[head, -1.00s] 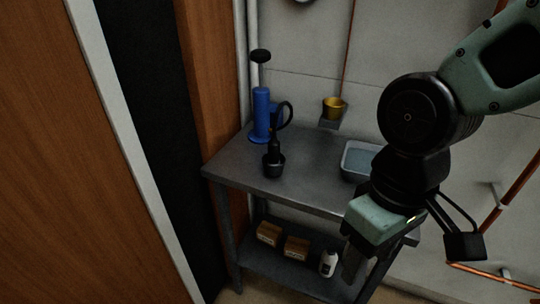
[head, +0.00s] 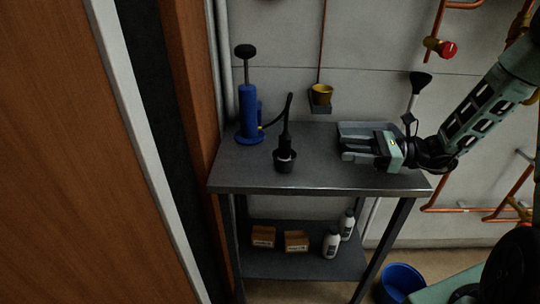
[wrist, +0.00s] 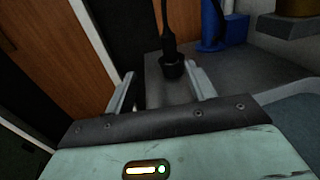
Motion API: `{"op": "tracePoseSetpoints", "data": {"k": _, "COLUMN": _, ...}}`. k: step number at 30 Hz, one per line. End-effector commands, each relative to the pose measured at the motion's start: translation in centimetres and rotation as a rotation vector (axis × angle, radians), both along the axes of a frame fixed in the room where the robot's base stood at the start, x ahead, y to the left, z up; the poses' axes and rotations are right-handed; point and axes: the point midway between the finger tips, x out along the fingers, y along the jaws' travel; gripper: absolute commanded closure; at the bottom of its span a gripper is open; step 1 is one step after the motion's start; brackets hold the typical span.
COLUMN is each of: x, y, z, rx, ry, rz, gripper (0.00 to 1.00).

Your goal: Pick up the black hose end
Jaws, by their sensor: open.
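The black hose end (head: 286,140) stands upright in a small black cup-like holder (head: 284,162) on the grey metal table. A thin black hose runs from it to the blue hand pump (head: 249,112) behind and to the left. My gripper (head: 343,144) is open and empty above the right part of the table, its fingers pointing left toward the hose end and apart from it. In the wrist view the hose end (wrist: 168,35) shows ahead, beyond and between the two open fingertips (wrist: 160,80).
The table (head: 240,176) has bare room at its front. A grey-blue tray (wrist: 290,115) is partly hidden by my gripper. Boxes (head: 264,237) and white bottles (head: 331,244) stand on the lower shelf. A wooden panel (head: 60,170) is at left.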

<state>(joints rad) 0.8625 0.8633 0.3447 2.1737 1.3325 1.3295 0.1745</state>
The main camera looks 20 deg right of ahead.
Motion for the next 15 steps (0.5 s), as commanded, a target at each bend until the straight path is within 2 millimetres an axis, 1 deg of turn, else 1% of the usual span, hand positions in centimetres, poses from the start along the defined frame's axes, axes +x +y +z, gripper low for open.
{"op": "tracePoseSetpoints", "data": {"k": 1, "x": 0.3, "y": -0.6, "z": -0.1, "rx": 0.016, "ry": 0.003, "rz": -0.025, "gripper": 0.45}}
{"op": "tracePoseSetpoints", "data": {"k": 2, "x": 0.4, "y": -0.7, "z": -0.2, "rx": 0.022, "ry": 0.005, "rz": -0.033, "gripper": 0.45}}
{"op": "tracePoseSetpoints", "data": {"k": 5, "x": 1.0, "y": 0.2, "z": -0.1, "rx": 0.027, "ry": 0.007, "rz": -0.037, "gripper": 0.45}}
{"op": "tracePoseSetpoints", "data": {"k": 15, "x": 4.1, "y": 6.6, "z": -0.1, "rx": 0.023, "ry": 0.006, "rz": -0.032, "gripper": 0.45}}
